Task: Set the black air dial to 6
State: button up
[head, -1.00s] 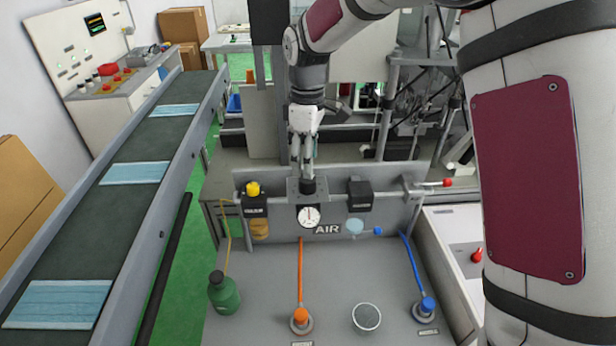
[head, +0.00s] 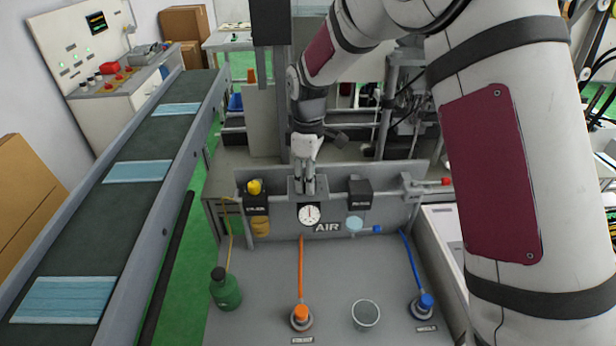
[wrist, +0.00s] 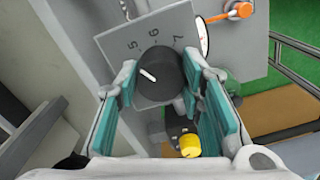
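The black air dial (wrist: 160,80) shows in the wrist view with a short white pointer line and the numerals 5, 6 and 7 around its upper side. The pointer slants left and slightly up, to the lower-left side of the 5. My gripper (wrist: 160,72) has its teal-padded fingers apart, one on each side of the dial, with the tips close to its sides; firm contact cannot be told. In the head view my gripper (head: 308,190) is at the dial's mount, above the AIR label (head: 327,227), and hides the dial. A white round gauge (head: 309,214) sits just below.
Black boxes flank the gauge, the left one (head: 255,200) with a yellow knob (head: 254,187). A grey panel deck (head: 262,285) carries a green bottle (head: 226,290), orange fitting (head: 300,316), cup (head: 366,315) and blue fitting (head: 425,304). A conveyor (head: 130,220) with masks runs at left.

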jog(key=shift+m, duration=0.3)
jog(key=m, duration=0.3)
jog(key=shift+m+b, duration=0.3)
jog(key=shift+m, duration=1.8)
jog(key=o, duration=1.2)
